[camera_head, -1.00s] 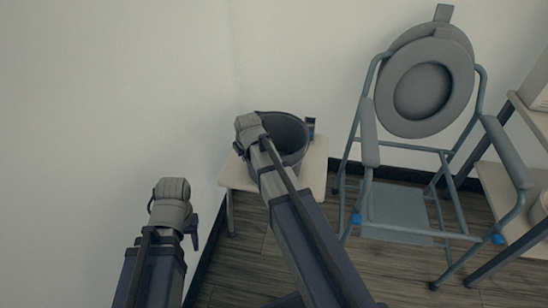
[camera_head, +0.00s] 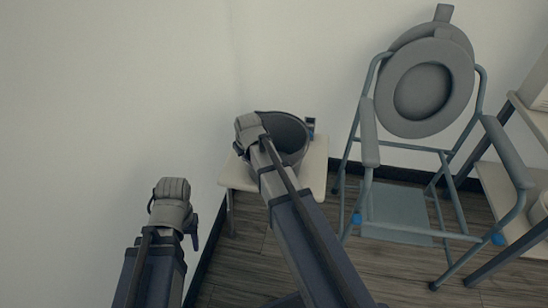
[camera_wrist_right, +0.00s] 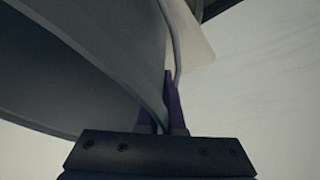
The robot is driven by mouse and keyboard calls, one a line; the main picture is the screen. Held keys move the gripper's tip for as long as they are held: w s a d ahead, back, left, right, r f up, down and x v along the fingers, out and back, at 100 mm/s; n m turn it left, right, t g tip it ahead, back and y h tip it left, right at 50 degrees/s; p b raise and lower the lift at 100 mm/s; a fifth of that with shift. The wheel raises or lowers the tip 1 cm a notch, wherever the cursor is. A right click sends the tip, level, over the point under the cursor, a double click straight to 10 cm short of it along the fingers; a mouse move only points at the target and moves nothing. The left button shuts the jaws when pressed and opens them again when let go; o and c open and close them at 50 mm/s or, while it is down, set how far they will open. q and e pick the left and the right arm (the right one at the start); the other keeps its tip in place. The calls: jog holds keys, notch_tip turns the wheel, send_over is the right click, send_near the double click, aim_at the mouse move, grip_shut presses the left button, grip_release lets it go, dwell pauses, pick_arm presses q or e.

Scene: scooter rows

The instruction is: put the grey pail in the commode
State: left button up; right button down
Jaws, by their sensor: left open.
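The grey pail (camera_head: 287,135) stands upright on a small pale table, its opening facing up. My right gripper (camera_head: 247,128) is at the pail's left rim in the head view. In the right wrist view the pail (camera_wrist_right: 90,55) fills the upper left, and my right gripper's fingers (camera_wrist_right: 165,110) are close together with the pail's wall between them. The fingertips are partly hidden by the wall. The commode (camera_head: 369,135) stands to the right, with its grey seat ring and lid raised and its frame open below. My left gripper (camera_head: 173,190) is open and empty near the wall.
The pale table (camera_head: 314,176) also carries a small dark object (camera_head: 311,125) just right of the pail. A shelf unit (camera_head: 495,180) stands at the far right beside the commode. The wall is close on the left. Wooden floor shows between the table and commode.

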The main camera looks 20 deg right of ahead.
jog(key=shift+r, duration=0.15)
notch_tip(320, 180, up, 10)
jog(key=p, duration=1)
